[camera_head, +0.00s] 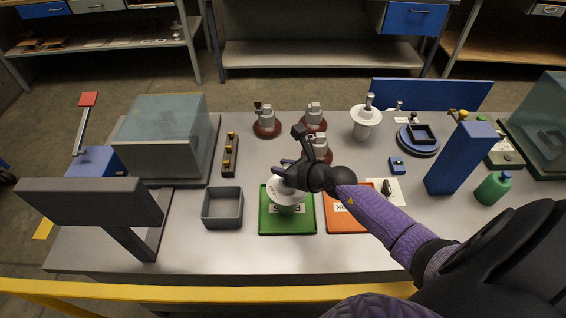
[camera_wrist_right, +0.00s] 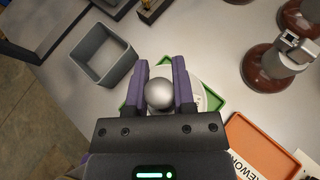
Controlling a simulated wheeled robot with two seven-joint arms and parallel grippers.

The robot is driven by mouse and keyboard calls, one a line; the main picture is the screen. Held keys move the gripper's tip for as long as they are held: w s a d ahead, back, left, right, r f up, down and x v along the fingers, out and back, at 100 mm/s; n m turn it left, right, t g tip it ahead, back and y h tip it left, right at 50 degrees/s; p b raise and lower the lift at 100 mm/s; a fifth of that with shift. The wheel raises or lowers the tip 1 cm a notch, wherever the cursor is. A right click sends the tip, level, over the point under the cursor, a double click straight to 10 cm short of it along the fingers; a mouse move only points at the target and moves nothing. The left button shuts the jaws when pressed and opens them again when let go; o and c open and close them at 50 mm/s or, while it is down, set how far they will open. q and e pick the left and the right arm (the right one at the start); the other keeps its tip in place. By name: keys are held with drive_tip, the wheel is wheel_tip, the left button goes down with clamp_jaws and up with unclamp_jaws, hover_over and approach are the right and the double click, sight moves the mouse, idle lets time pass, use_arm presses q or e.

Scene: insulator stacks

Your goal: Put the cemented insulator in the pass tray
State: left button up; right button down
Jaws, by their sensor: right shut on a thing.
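A white insulator (camera_head: 285,196) with a silver ball-shaped metal end (camera_wrist_right: 158,94) is held in my right gripper (camera_head: 287,174). The gripper's purple fingers are shut on the metal end, as the right wrist view (camera_wrist_right: 166,84) shows. The insulator is upright over the green pass tray (camera_head: 265,224), whose label is partly covered. I cannot tell whether its base touches the tray. The green rim also shows in the wrist view (camera_wrist_right: 214,98). My left gripper is not in view.
The orange rework tray (camera_head: 334,219) lies right of the green tray and a grey open box (camera_head: 222,222) left. Brown-based insulators (camera_head: 266,128) stand behind. Another white insulator (camera_head: 366,120) stands farther right, near a blue block (camera_head: 460,160) and green bottle (camera_head: 493,188).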

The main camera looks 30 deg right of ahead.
drive_tip(key=c, duration=0.8)
unclamp_jaws()
drive_tip(key=o, duration=0.4)
drive_tip(key=shift+c, duration=0.2)
drive_tip(key=shift+s+r+p, duration=0.3)
drive_tip(key=p+v, duration=0.3)
drive_tip(key=v, duration=0.8)
drive_tip(key=shift+s+p, duration=0.2)
drive_tip(key=shift+p, duration=0.1)
